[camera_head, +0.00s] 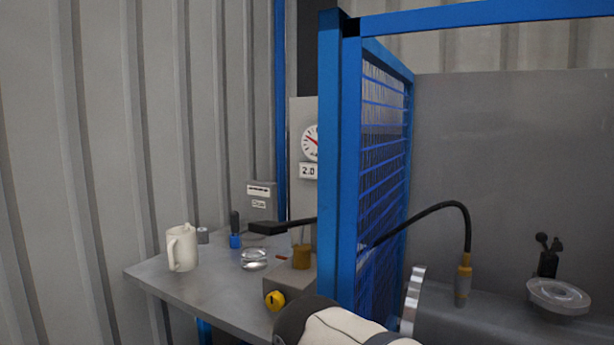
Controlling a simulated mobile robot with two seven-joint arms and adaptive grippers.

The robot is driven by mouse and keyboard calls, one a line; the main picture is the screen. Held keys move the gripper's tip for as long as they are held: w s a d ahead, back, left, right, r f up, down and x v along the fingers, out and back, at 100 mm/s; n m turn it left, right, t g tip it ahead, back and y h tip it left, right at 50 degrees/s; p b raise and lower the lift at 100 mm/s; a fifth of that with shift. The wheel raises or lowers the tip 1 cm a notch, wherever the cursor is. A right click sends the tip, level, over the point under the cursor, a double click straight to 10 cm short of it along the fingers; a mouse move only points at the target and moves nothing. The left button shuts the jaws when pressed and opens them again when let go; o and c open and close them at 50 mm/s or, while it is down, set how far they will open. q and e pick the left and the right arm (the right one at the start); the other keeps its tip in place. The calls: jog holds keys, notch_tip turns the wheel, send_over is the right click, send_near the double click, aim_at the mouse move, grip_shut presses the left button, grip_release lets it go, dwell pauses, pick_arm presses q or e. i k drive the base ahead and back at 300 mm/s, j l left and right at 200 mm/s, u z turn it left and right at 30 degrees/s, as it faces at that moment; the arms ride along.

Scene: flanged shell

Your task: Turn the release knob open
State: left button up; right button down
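A yellow round knob (275,300) with a small black mark sits on the front of a grey box (291,284) on the metal table. It looks like the release knob, but I see no label on it. A white and dark grey link of one of my arms (345,328) comes up at the bottom middle, just right of the knob and in front of part of the box. Neither of my grippers shows. The flanged shell (495,326) lies at the lower right, with a bright flange (412,300) and a black-handled fitting (548,262) on top.
The table (205,290) holds a cream mug (182,248), a blue-based tool (235,240), a glass dish (254,258) and a brown cylinder (302,257). A blue post (337,170) and mesh fence (385,160) stand between table and shell. A black cable (430,208) crosses there.

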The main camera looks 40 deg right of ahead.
aim_at(275, 301)
jog(key=i+j+z, duration=0.15)
jog(key=z, duration=0.3)
jog(key=i+j+z, duration=0.1)
jog(key=j+z, duration=0.45)
jog(key=z, duration=0.3)
jog(key=j+z, duration=0.45)
jog(key=i+l, duration=0.05)
jog(key=l, duration=0.05)
